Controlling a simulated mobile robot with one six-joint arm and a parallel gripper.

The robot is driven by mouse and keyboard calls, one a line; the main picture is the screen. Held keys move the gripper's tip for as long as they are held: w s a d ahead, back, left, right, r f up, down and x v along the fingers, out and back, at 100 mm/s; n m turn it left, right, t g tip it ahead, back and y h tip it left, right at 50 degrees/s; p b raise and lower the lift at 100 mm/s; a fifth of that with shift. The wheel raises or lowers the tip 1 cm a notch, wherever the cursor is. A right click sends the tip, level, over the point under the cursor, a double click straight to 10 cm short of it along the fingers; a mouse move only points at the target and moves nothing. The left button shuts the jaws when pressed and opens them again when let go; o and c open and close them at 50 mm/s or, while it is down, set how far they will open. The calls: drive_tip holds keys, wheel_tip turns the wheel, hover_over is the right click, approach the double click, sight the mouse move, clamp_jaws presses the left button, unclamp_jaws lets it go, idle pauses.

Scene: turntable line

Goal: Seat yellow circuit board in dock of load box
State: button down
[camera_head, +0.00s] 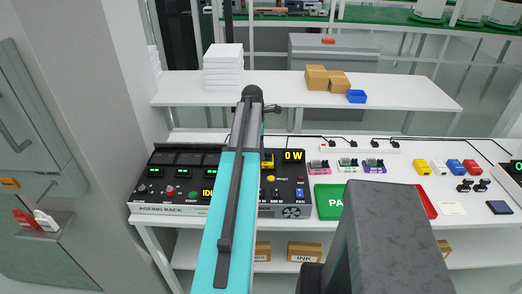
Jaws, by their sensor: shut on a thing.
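A small yellow piece (267,160), perhaps the yellow circuit board, shows at the arm's right edge beside the display. Most of it is hidden, so I cannot tell whether it is held or rests in the dock. My gripper is hidden behind my arm. The dock itself cannot be made out.
An aging rack (170,185) adjoins on the left. A green tray (329,201) and a partly hidden red tray (428,202) lie to the right. Small pink, white and purple fixtures (346,165) stand behind them. A shelf (405,88) with boxes spans the back.

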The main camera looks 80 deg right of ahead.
drive_tip(key=c, duration=1.4)
unclamp_jaws()
drive_tip(key=shift+r, duration=0.1)
drive_tip(key=shift+w+a+r+b, duration=0.1)
drive_tip(key=shift+w+r+b, duration=0.35)
drive_tip(key=shift+r, duration=1.8)
drive_tip(key=shift+w+d+r+b, duration=0.1)
drive_tip(key=shift+r+b, duration=0.6)
drive_tip(key=shift+r, duration=1.6)
drive_tip(key=shift+w+a+r+b, duration=0.1)
drive_tip(key=shift+w+r+b, duration=0.35)
drive_tip(key=shift+r, duration=1.8)
drive_tip(key=shift+s+r, duration=0.1)
drive_tip(key=shift+s, duration=0.05)
